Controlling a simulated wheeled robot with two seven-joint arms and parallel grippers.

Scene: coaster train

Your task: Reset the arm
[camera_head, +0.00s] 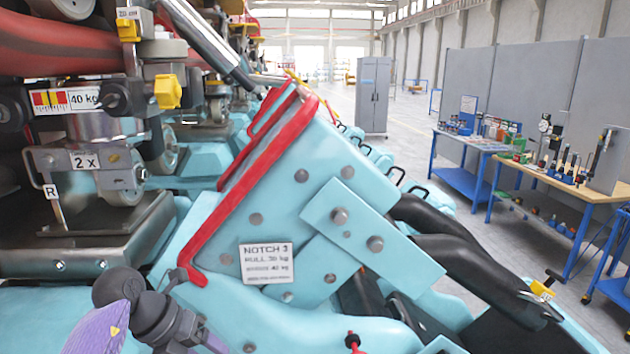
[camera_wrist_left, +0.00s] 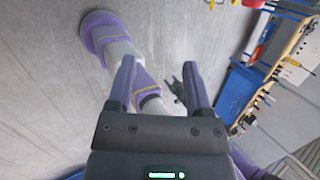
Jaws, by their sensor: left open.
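My left gripper (camera_wrist_left: 158,72) is open in the left wrist view. Its two purple-grey fingers stand apart with nothing held between them, and it points over bare grey floor. Purple and white links of my own body show beyond the fingers. A small dark claw-like shape (camera_wrist_left: 178,90) shows between the fingers; it may be my right gripper, but its jaws are too small to read. In the head view a purple and dark link of mine is at the lower left, close to the turquoise coaster car; my left gripper cannot be made out there.
The turquoise car (camera_head: 330,240) with red edging fills the middle, with a "NOTCH 3" label plate (camera_head: 266,263). A wheel unit (camera_head: 115,165) stands at left. Workbenches with tools (camera_head: 560,175) and a grey cabinet (camera_head: 373,95) are at right. The floor (camera_head: 425,130) between is clear.

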